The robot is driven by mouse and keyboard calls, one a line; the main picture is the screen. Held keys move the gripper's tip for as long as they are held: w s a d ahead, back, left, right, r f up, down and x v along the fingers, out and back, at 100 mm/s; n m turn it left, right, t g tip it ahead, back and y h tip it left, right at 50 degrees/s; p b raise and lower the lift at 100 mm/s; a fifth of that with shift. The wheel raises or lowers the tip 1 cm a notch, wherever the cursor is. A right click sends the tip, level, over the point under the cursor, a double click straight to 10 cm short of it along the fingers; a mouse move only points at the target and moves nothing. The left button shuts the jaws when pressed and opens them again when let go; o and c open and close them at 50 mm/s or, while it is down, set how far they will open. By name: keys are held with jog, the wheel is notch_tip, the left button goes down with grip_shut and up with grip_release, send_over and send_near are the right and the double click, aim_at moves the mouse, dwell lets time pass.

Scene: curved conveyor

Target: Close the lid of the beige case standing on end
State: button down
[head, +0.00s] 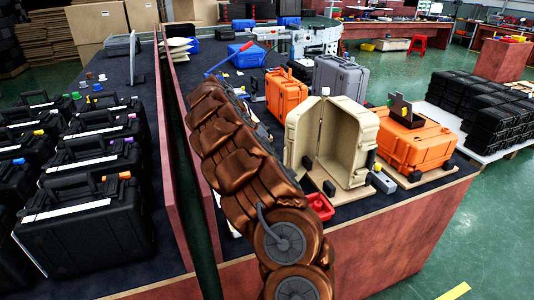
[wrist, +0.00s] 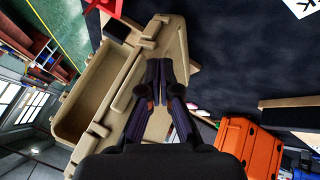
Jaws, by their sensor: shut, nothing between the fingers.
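The beige case (head: 346,150) stands on end, open, on the dark table in the head view. Its lid (head: 299,136) swings out on the left side, and the hollow body is on the right. In the wrist view the case body (wrist: 84,104) is at left, with the lid (wrist: 177,38) beside it. My gripper (wrist: 160,66) is shut and empty, its fingers overlapping the lid in the wrist view. I cannot tell whether they touch it. My copper-coloured arm hides the gripper in the head view.
Orange cases (head: 287,97) (head: 411,139) stand behind and right of the beige case, with a grey case (head: 340,78) behind. A red object (head: 320,206) lies before the lid.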

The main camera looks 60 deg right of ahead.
jog(key=shift+s, duration=0.55)
jog(key=shift+s, duration=0.25)
